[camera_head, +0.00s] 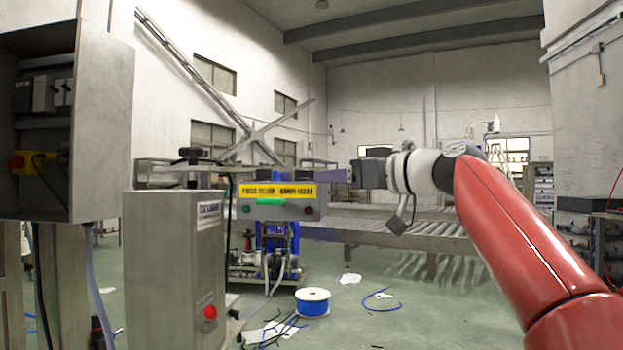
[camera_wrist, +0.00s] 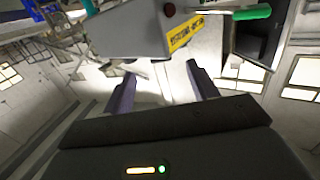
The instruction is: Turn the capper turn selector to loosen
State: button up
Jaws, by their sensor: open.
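A grey control box (camera_head: 283,212) with a yellow label strip (camera_head: 279,190) stands in the middle of the head view. It carries a green part (camera_head: 268,201), a small round control at its left end and a red button (camera_head: 309,210) at its right end. I cannot tell which control is the turn selector. My gripper (camera_head: 325,175) is open, to the right of the box and level with its top. In the wrist view the jaws (camera_wrist: 162,88) are apart with nothing between them. The grey box (camera_wrist: 135,30) lies beyond them, with its red button (camera_wrist: 170,9) showing.
A metal cabinet (camera_head: 165,265) with a red button stands to the left of the box. An open electrical cabinet (camera_head: 105,130) fills the far left. A roller conveyor (camera_head: 400,228) runs behind my arm. A blue cable spool (camera_head: 313,302) and loose cables lie on the floor.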

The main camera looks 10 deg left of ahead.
aim_at(304, 173)
jog(key=shift+y, duration=0.3)
jog(key=p+x, duration=0.1)
jog(key=x, duration=0.1)
jog(key=p+x, duration=0.1)
jog(key=x, duration=0.1)
jog(key=r+p+x, duration=0.1)
jog(key=x, duration=0.1)
jog(key=shift+w+a, duration=0.15)
jog(key=shift+w, duration=0.05)
jog(key=shift+w+a+f+p, duration=0.1)
jog(key=shift+w+a+p, duration=0.25)
jog(key=shift+a, duration=0.15)
